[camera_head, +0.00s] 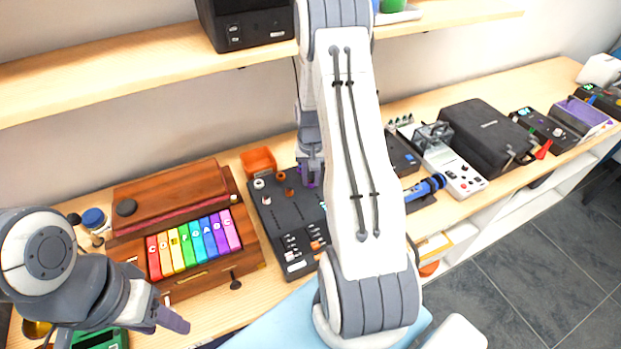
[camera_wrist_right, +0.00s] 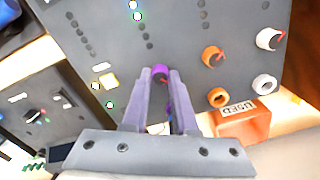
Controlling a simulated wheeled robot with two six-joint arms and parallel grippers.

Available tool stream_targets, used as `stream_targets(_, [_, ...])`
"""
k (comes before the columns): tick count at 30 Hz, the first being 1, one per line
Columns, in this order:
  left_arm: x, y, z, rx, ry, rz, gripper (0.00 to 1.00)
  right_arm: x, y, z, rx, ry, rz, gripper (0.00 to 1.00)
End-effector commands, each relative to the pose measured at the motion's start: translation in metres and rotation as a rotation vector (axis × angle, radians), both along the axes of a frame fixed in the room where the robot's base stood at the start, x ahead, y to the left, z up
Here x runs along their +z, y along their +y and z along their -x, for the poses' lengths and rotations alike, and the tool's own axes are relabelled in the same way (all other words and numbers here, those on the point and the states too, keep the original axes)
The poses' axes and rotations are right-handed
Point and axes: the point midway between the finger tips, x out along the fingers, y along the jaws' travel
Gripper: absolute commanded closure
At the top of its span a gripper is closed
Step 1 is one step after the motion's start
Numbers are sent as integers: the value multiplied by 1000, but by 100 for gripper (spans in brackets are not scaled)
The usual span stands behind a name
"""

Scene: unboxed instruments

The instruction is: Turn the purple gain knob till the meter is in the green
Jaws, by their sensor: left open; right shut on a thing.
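The purple gain knob (camera_wrist_right: 160,71) sits on the dark mixer panel between my right gripper's fingertips (camera_wrist_right: 161,82) in the right wrist view. My right gripper is shut on it. In the head view the knob (camera_head: 309,182) shows only as a bit of purple under my right gripper (camera_head: 312,170). The dark mixer (camera_head: 278,207) lies on the bench, partly hidden by my right arm. Columns of dots (camera_wrist_right: 137,16) on its panel include a few lit white-green ones; I cannot tell for sure which is the meter. My left gripper (camera_head: 170,320) is open and empty at lower left.
A wooden instrument with rainbow keys (camera_head: 195,245) stands left of the mixer. An orange box (camera_head: 258,162) sits behind the mixer. A black case (camera_head: 487,135) and other devices fill the right bench. A shelf (camera_head: 120,80) runs above.

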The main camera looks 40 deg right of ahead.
Motion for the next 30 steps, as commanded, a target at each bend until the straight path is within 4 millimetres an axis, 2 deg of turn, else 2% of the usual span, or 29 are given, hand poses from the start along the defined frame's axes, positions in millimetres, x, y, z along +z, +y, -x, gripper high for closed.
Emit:
stream_targets(11, [0,0,0,0,0,0,50,1,0,0,-3,-1,1,100])
stream_targets(12, [0,0,0,0,0,0,50,1,0,0,-3,-1,1,58])
stream_targets(13, [0,0,0,0,0,0,50,1,0,0,-2,-1,1,47])
stream_targets(14, [0,0,0,0,0,0,50,1,0,0,-2,-1,1,43])
stream_targets(24, [-1,0,0,0,0,0,50,2,0,-1,-2,-2,1,43])
stream_targets(26, [-3,0,0,0,0,0,50,7,-1,-1,-2,-4,2,43])
stream_targets(30, [-10,0,0,0,0,0,50,27,-1,-1,-2,-6,4,43])
